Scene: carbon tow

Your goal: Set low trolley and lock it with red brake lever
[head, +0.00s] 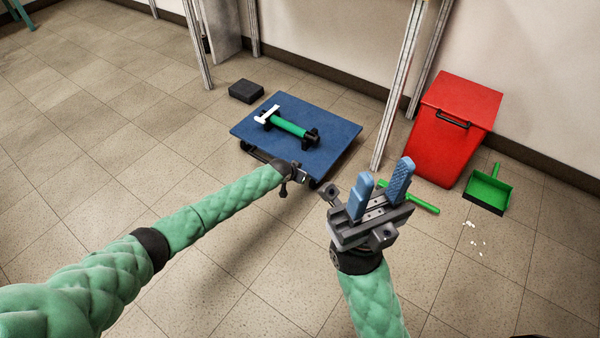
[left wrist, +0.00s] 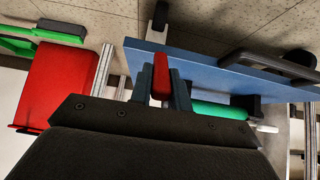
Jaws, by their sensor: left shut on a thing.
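The low trolley has a flat blue deck (head: 335,143) and stands on the floor ahead of me. A green roll (head: 290,126) with black supports and a white end piece lies on the deck. My left gripper (head: 299,174) is at the trolley's near edge, its fingers hard to make out in the head view. In the left wrist view, the red brake lever (left wrist: 161,86) sits between its two blue-grey fingers, which are shut on it beside the blue deck (left wrist: 215,70). My right gripper (head: 385,172) is open and empty, raised right of the trolley.
A red bin (head: 452,130) stands against the wall at right, with a green dustpan (head: 488,190) and white scraps beside it. A green handle (head: 420,203) lies behind my right gripper. Bench legs (head: 392,100) rise behind the trolley. A black box (head: 246,91) sits beyond it. Floor at left is clear.

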